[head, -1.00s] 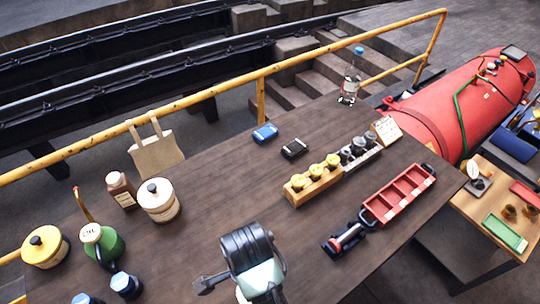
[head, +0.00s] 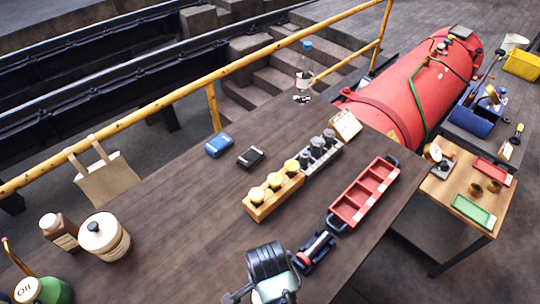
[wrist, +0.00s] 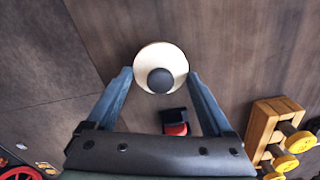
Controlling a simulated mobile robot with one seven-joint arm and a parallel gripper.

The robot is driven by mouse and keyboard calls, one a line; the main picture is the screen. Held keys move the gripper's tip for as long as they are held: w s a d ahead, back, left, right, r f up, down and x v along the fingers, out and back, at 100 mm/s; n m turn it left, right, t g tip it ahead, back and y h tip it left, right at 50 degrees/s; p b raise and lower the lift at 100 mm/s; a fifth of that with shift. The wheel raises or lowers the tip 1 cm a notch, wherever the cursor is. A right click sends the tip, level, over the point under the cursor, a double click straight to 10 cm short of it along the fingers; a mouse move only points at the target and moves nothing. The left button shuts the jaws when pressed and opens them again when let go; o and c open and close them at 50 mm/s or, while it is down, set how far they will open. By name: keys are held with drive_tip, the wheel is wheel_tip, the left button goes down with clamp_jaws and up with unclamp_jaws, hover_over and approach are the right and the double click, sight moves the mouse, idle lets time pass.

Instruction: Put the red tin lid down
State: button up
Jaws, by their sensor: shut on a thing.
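In the wrist view, my gripper (wrist: 158,80) is shut on a round cream lid with a dark knob (wrist: 160,54), held between the two blue-grey fingertips. The lid looks cream, not red, from this side. The brown tabletop (wrist: 240,50) lies beneath it; the height of the gap cannot be told. In the head view, my arm shows at the bottom, over the table's front part, and hides the fingertips and the lid.
A wooden block with yellow-topped pieces (head: 274,197) and a red tray (head: 364,193) stand right of the middle. Left-middle tabletop is clear.

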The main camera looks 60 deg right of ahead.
drive_tip(key=shift+f, duration=2.5)
drive_tip(key=shift+f, duration=0.1)
drive_tip(key=shift+f, duration=0.1)
drive_tip(key=o, duration=1.1)
wheel_tip(320, 180, up, 12)
drive_tip(key=shift+r, duration=0.25)
